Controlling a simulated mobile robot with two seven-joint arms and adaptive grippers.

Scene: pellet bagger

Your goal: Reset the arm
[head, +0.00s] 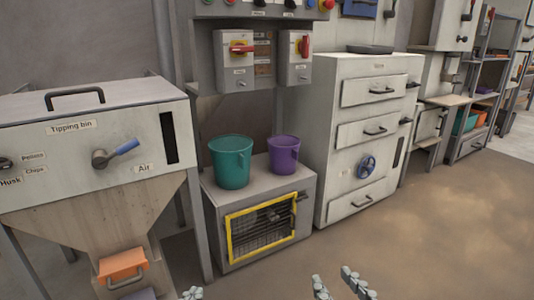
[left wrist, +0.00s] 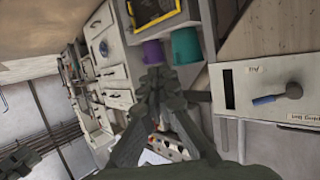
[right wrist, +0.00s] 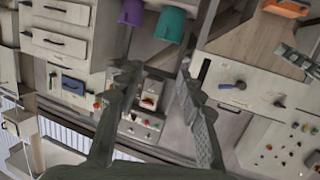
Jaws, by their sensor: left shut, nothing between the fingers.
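My left gripper (head: 192,293) shows only its tip at the bottom edge of the head view. In the left wrist view its fingers (left wrist: 154,82) are together with nothing between them. My right gripper (head: 339,284) is at the bottom of the head view, its fingertips apart. In the right wrist view its two fingers (right wrist: 156,78) stand wide apart and empty. Both grippers are apart from the machines. The tipping bin (head: 88,140) stands at the left, with a blue-handled Air lever (head: 116,152) on its front.
A teal bucket (head: 231,161) and a purple bucket (head: 284,154) stand on a low cabinet (head: 262,178) with a yellow-framed grille. A panel with red switches (head: 242,48) is above. A drawer cabinet (head: 345,205) stands right of them. Brown floor (head: 420,235) is clear at lower right.

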